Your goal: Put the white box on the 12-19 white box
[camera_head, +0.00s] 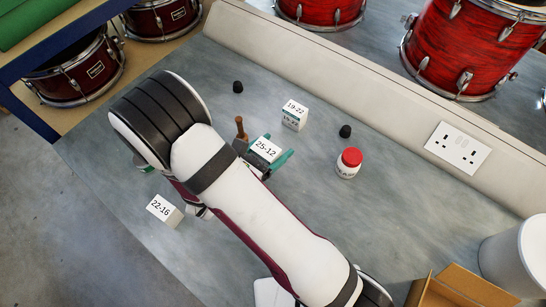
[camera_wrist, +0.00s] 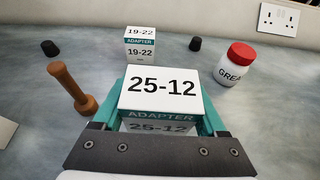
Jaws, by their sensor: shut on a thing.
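My gripper (camera_wrist: 165,102) is shut on a white box marked 25-12 (camera_wrist: 160,84), with a teal finger on either side of it. This box also shows in the head view (camera_head: 265,149), beyond my arm; I cannot tell whether it touches the bench. A white box marked 19-22 (camera_head: 294,115) stands upright beyond it; it also shows in the wrist view (camera_wrist: 140,48), apart from the held box. A white box marked 22-16 (camera_head: 164,211) sits left of my arm in the head view. No label reading 12-19 can be read.
A brown wooden peg-like piece (camera_wrist: 74,90) stands left of the held box. A white jar with a red lid (camera_head: 349,163) and two small black knobs (camera_head: 345,131) (camera_head: 238,87) are nearby. A cardboard box (camera_head: 458,288) and white cylinder (camera_head: 516,256) are at lower right. Bench (camera_head: 420,205) right of the jar is clear.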

